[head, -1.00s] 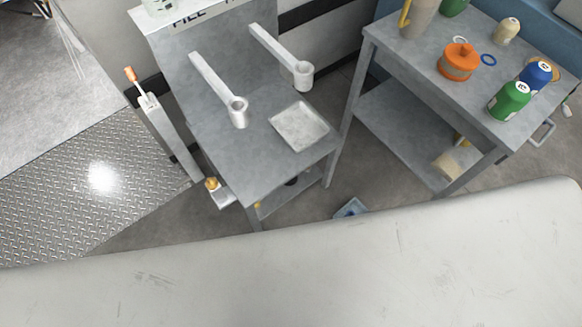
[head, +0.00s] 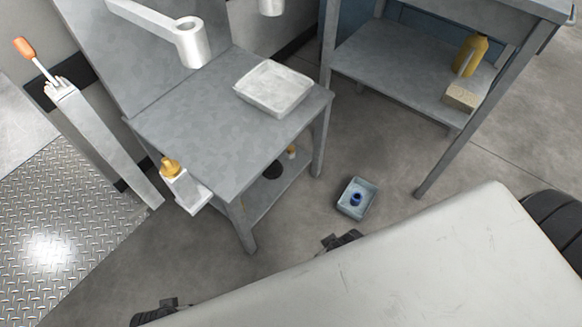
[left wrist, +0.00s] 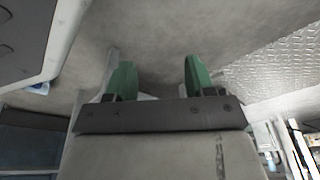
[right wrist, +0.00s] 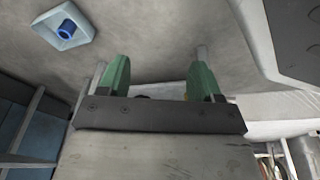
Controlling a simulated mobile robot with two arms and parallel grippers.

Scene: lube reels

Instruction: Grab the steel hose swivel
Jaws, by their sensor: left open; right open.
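I cannot pick out a steel hose swivel for certain in any view. A small blue cylindrical fitting (head: 356,198) sits in a pale blue square tray (head: 345,208) on the floor. The tray also shows in the right wrist view (right wrist: 44,29), with the blue fitting (right wrist: 68,29) in it. My left gripper (left wrist: 158,78) is open and empty, its green fingers apart over bare floor. My right gripper (right wrist: 160,80) is open and empty, with the tray beyond it at upper left. Neither gripper is clearly visible in the head view.
A grey metal stand (head: 190,110) carries an empty shallow tray (head: 272,88). A yellow-topped fitting (head: 170,168) is at its side. A lever post (head: 100,140) stands at left. A shelf (head: 400,70) at upper right holds a yellow bottle (head: 470,55). Bare floor surrounds the floor tray.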

